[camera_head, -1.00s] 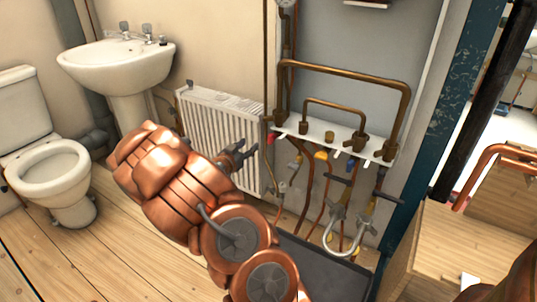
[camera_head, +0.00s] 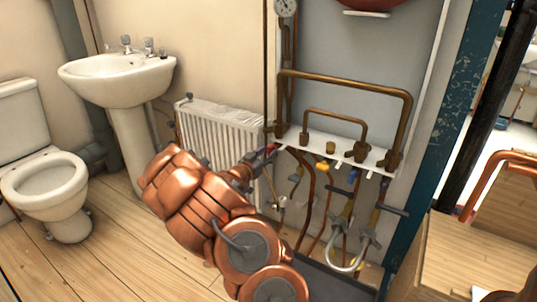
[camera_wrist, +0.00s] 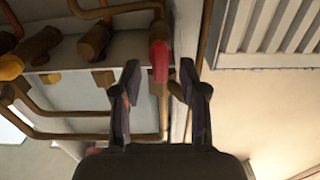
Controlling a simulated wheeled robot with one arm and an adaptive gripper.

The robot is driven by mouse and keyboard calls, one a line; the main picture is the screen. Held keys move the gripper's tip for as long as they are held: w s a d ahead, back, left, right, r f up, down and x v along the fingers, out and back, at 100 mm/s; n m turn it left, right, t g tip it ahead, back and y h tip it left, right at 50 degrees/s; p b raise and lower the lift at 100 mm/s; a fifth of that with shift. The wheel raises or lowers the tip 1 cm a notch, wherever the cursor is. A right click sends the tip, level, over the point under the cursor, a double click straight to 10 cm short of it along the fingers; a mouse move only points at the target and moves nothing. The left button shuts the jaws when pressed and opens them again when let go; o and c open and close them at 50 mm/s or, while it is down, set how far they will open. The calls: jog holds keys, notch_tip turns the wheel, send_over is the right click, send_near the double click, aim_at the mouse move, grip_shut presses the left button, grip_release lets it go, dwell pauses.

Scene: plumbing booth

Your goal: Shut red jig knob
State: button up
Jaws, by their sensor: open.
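The red knob (camera_wrist: 159,60) shows in the wrist view just beyond and between my fingertips, on the end of the white jig shelf. In the head view the red knob (camera_head: 271,148) is a small red spot at the shelf's left end, partly hidden by my gripper. My gripper (camera_head: 262,157) is at the knob in the head view. In the wrist view my gripper (camera_wrist: 158,80) is open, its two dark fingers on either side of the knob's line. I cannot tell whether a finger touches the knob. The white jig shelf (camera_head: 345,158) carries copper pipes.
A yellow knob (camera_head: 326,165) sits farther right under the shelf. Copper pipe loops (camera_head: 345,80) rise above it, and hoses with valves hang below. A white radiator (camera_head: 215,135) stands close on the left. A wooden box (camera_head: 460,255) is at the right.

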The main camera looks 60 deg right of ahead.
jog(key=shift+d, duration=0.7)
grip_shut()
